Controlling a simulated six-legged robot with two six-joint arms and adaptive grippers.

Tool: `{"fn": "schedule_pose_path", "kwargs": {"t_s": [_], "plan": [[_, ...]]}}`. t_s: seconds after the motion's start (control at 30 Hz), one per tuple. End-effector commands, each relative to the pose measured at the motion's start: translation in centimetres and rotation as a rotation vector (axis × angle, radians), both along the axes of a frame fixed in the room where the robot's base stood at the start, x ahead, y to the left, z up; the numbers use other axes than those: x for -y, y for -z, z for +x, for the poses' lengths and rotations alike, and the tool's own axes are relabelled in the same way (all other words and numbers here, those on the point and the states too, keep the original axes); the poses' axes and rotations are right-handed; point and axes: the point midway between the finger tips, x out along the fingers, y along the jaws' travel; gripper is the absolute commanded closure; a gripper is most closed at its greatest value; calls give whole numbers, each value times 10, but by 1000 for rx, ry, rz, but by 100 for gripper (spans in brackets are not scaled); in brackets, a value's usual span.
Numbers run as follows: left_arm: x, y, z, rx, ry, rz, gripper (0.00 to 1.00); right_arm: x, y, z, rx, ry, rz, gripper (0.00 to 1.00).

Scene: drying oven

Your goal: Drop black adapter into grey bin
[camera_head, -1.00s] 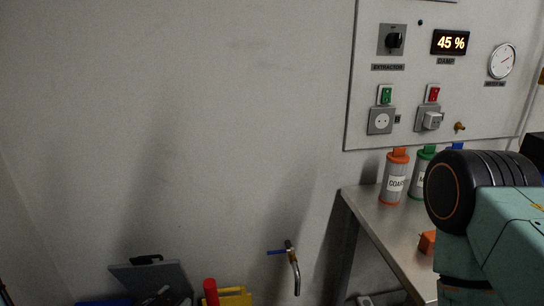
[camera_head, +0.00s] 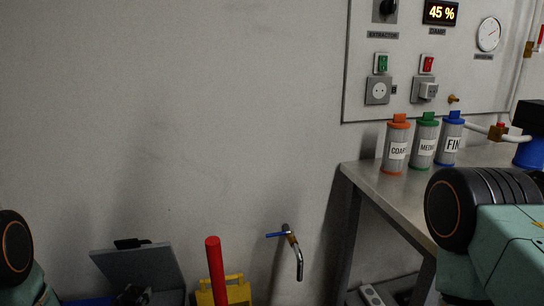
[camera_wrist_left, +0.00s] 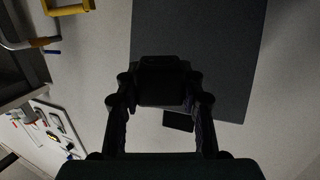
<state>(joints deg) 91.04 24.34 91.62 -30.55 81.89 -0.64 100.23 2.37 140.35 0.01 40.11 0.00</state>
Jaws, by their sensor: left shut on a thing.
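My left gripper (camera_wrist_left: 162,100) is shut on a dark block, the black adapter (camera_wrist_left: 162,84), held between its fingertips in the left wrist view. In the head view the gripper (camera_head: 132,294) is a small dark shape at the bottom left, in front of a grey box's raised lid (camera_head: 138,270). That lid is the dark grey panel (camera_wrist_left: 222,60) behind the adapter in the wrist view, with a black handle (camera_wrist_left: 178,121). The box's inside is out of view, and I cannot tell whether it is the grey bin. My right gripper is not in view.
A red cylinder (camera_head: 215,270) and a yellow case (camera_head: 238,290) stand right of the grey lid. A tap (camera_head: 294,255) sticks out from the wall. A metal table (camera_head: 385,190) at right bears several labelled canisters (camera_head: 397,148). The wall above the lid is bare.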

Motion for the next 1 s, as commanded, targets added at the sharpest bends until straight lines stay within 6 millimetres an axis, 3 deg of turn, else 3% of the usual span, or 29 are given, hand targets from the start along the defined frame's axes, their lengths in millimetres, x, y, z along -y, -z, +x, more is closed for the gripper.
{"fn": "schedule_pose_path", "kwargs": {"t_s": [0.03,0.2,0.47,0.8,1.0], "plan": [[-6,10,5,2,-13,2,94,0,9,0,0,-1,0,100],[-15,18,13,0,-33,1,94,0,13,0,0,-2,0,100],[-16,29,14,-1,-34,1,94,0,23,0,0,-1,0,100],[-17,65,13,-1,-33,1,94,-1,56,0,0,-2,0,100],[-17,76,13,0,-33,1,94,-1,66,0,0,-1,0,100]]}}
